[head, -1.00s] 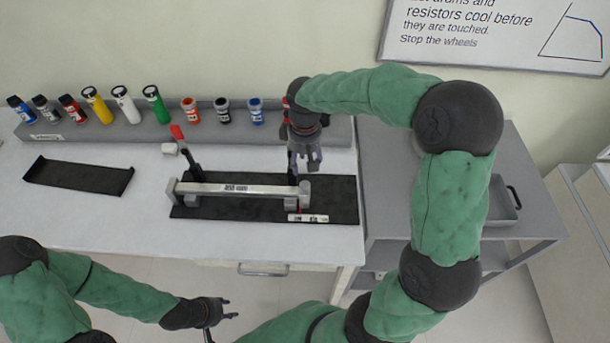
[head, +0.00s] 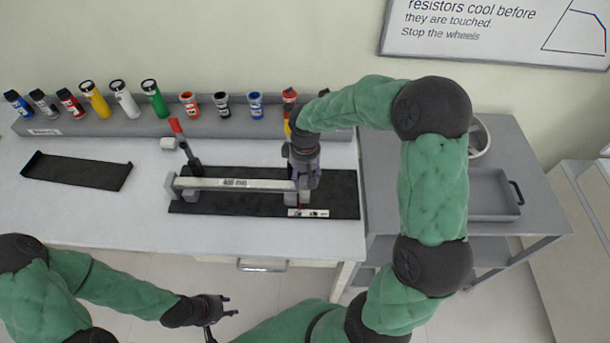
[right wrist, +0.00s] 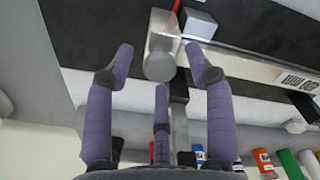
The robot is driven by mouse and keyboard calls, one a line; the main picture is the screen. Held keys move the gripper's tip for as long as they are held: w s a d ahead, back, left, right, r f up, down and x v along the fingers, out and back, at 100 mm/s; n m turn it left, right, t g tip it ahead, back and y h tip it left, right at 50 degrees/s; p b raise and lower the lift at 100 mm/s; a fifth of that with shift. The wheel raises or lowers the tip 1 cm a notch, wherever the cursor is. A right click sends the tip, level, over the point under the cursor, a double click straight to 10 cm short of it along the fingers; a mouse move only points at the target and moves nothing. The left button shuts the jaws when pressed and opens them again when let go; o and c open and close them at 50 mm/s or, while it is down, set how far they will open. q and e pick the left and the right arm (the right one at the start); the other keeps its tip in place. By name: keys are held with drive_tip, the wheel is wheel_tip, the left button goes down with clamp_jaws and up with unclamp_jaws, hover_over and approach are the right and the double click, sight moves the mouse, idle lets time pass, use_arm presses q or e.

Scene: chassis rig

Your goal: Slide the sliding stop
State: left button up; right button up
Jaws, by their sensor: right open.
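The chassis rig has a pale rail (head: 235,184) with a printed label, lying over a black base plate (head: 345,190). A grey block with a rounded end (right wrist: 160,48), apparently the sliding stop, is at the rail's right end in the head view. My right gripper (head: 303,188) points down over that end and largely hides it. In the right wrist view, its fingers (right wrist: 160,72) are open on either side of the block, with gaps showing. A smaller grey block (right wrist: 198,24) is beside it. My left gripper (head: 229,306) is open and empty in front of the bench.
A red-tipped dark lever (head: 184,145) stands behind the rail's left part. A grey rack (head: 60,128) with several coloured bottles runs along the back. A black tray (head: 75,172) lies at left. A grey cart (head: 490,235) stands at right.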

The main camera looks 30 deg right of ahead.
clamp_jaws()
drive_tip(key=s+d, duration=0.3)
drive_tip(key=d, duration=0.3)
drive_tip(key=shift+s+p, duration=0.35)
drive_tip(key=shift+p, duration=0.05)
unclamp_jaws()
drive_tip(key=shift+d, duration=0.1)
drive_tip(key=shift+s+d, duration=0.1)
